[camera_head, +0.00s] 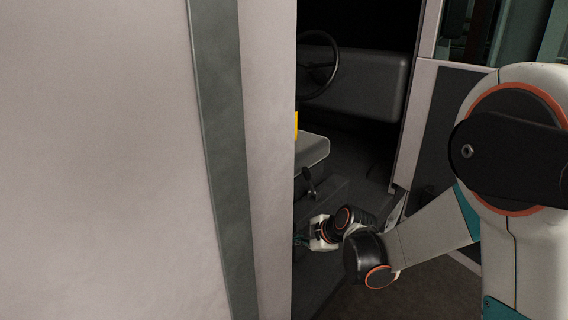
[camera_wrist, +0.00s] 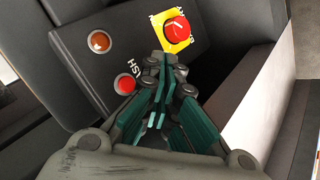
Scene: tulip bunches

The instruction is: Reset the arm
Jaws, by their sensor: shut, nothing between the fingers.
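My arm (camera_head: 430,232) reaches from the right side of the head view toward a vehicle's open doorway. My gripper (camera_wrist: 166,60) is shut and empty in the wrist view, with its teal-lined fingers together. Its tips are just below a red emergency-stop knob (camera_wrist: 176,29) on a yellow plate; I cannot tell whether they touch it. In the head view, the wrist end of my arm (camera_head: 325,232) is low in the doorway, and the fingers are partly hidden by the door edge.
A dark panel (camera_wrist: 70,25) holds an orange lamp (camera_wrist: 99,41) and a red button (camera_wrist: 125,84), close to my fingers. A large pale panel (camera_head: 100,160) fills the left of the head view. A steering wheel (camera_head: 333,66) and a grey seat (camera_head: 313,150) are inside the cab.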

